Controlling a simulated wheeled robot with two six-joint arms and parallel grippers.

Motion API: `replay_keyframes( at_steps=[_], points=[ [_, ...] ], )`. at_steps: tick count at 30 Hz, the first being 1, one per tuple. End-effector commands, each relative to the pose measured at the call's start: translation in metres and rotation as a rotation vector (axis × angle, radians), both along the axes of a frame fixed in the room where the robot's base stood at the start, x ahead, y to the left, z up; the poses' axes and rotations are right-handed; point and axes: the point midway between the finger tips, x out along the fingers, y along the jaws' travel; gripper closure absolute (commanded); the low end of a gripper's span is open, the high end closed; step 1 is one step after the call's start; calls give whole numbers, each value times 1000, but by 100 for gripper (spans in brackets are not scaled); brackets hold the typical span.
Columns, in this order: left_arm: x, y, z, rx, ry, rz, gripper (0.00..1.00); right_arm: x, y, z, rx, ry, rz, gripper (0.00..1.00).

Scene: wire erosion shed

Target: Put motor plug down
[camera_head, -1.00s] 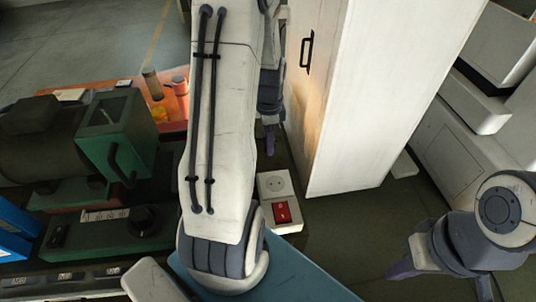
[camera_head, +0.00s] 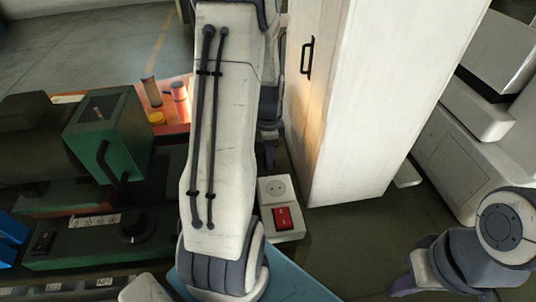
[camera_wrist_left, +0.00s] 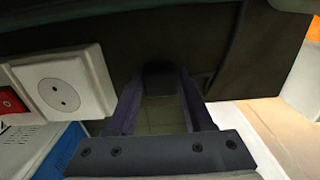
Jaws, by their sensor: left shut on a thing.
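My left gripper (camera_wrist_left: 158,108) is shut on the motor plug (camera_wrist_left: 160,78), a small black block between the two fingers in the left wrist view. In the head view the left arm covers much of the middle, and only part of the left gripper (camera_head: 269,152) shows beside the cabinet; the plug cannot be made out there. A white socket (camera_head: 276,188) with a round outlet lies just below the gripper in the head view, and the socket (camera_wrist_left: 64,93) is left of the plug in the wrist view, apart from it. My right gripper (camera_head: 405,284) is at the lower right, partly cut off.
A red switch (camera_head: 282,217) is beside the socket. A green machine (camera_head: 105,135) and a control box with a black knob (camera_head: 138,226) stand at left. A white cabinet (camera_head: 345,110) with a black handle rises right of the gripper. Dark floor shows at right.

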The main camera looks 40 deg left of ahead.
Motion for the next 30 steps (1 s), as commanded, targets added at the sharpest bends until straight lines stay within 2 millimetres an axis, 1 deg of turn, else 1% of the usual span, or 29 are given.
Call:
replay_keyframes(
  at_steps=[3, 6, 7, 9, 17, 20, 23, 25, 30],
  points=[
    [0, 0, -5, 0, 0, 0, 100, 0, 0, -3, 0, 0, 0, 100],
    [0, 0, -4, 1, -1, 0, 100, 0, 0, -2, 0, 0, 0, 100],
    [0, 0, -4, 0, 0, 0, 41, 0, 0, -2, 0, 0, 0, 100],
    [0, 0, -4, 0, 0, 0, 19, 0, 0, -2, 0, 0, 0, 100],
    [0, 0, -4, 0, 0, 0, 19, 0, 0, -2, 0, 0, 0, 100],
    [0, 0, 0, 1, -1, 0, 19, 0, 0, 1, 0, 0, 0, 100],
    [0, 0, 13, 1, -2, 0, 19, 0, 0, 9, 0, 0, 0, 100],
    [2, 1, 21, 3, -5, 0, 19, 0, 0, 4, 0, 0, 0, 100],
    [2, 1, 60, 4, -7, 0, 19, 0, 0, 1, 0, 0, 0, 100]
  ],
)
